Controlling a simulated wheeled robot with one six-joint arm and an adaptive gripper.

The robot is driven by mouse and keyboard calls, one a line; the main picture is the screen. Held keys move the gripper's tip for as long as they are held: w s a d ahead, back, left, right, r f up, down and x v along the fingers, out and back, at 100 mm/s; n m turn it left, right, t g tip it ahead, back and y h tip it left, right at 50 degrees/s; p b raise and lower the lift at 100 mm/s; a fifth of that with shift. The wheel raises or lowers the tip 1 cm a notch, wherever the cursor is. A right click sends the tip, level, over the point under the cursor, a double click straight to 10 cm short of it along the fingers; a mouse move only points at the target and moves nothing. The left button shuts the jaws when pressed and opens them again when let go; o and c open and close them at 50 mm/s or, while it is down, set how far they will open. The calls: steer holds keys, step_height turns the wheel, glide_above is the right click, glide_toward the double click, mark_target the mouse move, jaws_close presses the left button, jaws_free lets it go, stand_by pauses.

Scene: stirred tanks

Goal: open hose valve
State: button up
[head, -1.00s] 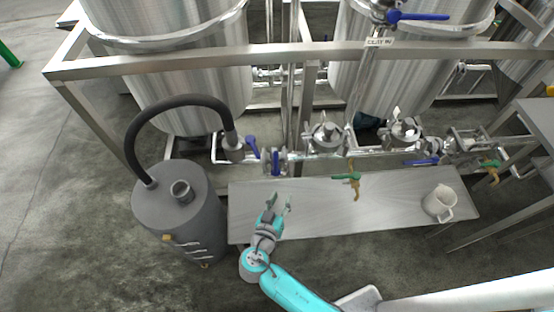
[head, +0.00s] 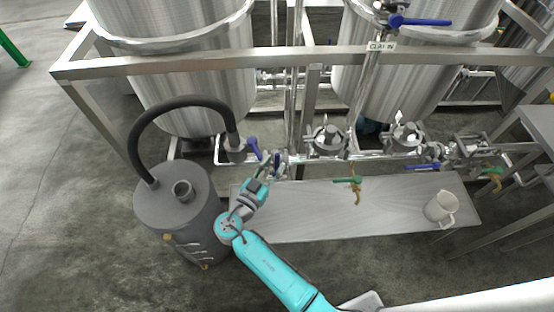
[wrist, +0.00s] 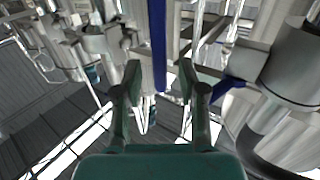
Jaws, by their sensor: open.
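A blue lever handle (wrist: 158,40) runs between my open fingers in the wrist view, with a gap on each side. In the head view this handle (head: 276,158) is on the pipe right of the hose fitting, partly hidden by my gripper (head: 273,167). My gripper (wrist: 159,72) is open and holds nothing. A second blue lever (head: 253,147) stands tilted beside the fitting at the end of the black hose (head: 180,101). It also shows in the wrist view (wrist: 226,87), right of my fingers.
A grey canister (head: 160,210) with the hose stands left of my arm. A steel bench (head: 310,215) carries a white jug (head: 441,207). A green-handled tap (head: 350,181) overhangs the bench. A steel frame rail (head: 300,58) crosses in front of the tanks.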

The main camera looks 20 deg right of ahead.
steer(key=shift+x, duration=1.45)
jaws_close()
